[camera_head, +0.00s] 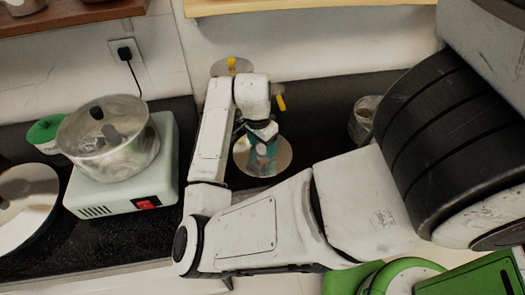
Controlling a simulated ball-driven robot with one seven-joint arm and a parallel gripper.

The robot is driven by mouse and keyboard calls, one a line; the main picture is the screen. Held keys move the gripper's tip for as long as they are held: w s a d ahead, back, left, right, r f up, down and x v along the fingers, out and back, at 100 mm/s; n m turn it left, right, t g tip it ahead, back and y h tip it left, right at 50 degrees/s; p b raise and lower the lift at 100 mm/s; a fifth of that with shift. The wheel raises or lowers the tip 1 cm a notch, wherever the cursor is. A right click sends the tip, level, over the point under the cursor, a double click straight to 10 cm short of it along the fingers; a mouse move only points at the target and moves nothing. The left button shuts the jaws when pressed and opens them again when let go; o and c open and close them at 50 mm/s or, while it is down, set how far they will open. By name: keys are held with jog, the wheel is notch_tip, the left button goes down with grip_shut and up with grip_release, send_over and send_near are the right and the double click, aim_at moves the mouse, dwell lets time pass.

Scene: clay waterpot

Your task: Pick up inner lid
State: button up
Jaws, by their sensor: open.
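A shiny round metal disc (281,157) lies on the dark counter in the middle of the head view; it may be the inner lid, but I cannot tell for sure. My gripper (261,150) points down over this disc and is open. Its fingers are small and partly hidden by my wrist, so I cannot tell whether they touch anything. A second grey disc with a yellow knob (231,64) shows behind my arm near the wall. Another yellow piece (281,102) shows just right of my wrist. What it belongs to is hidden.
A steel pot (130,155) with a black-knobbed lid (97,113) stands on a pale green cooker (165,150) at left. A green container (45,130) and a pan (25,205) are farther left. A metal cup (363,118) stands right. A shelf (290,5) crosses the top.

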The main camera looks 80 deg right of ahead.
jog(key=shift+f, duration=0.2)
jog(key=c, duration=1.2)
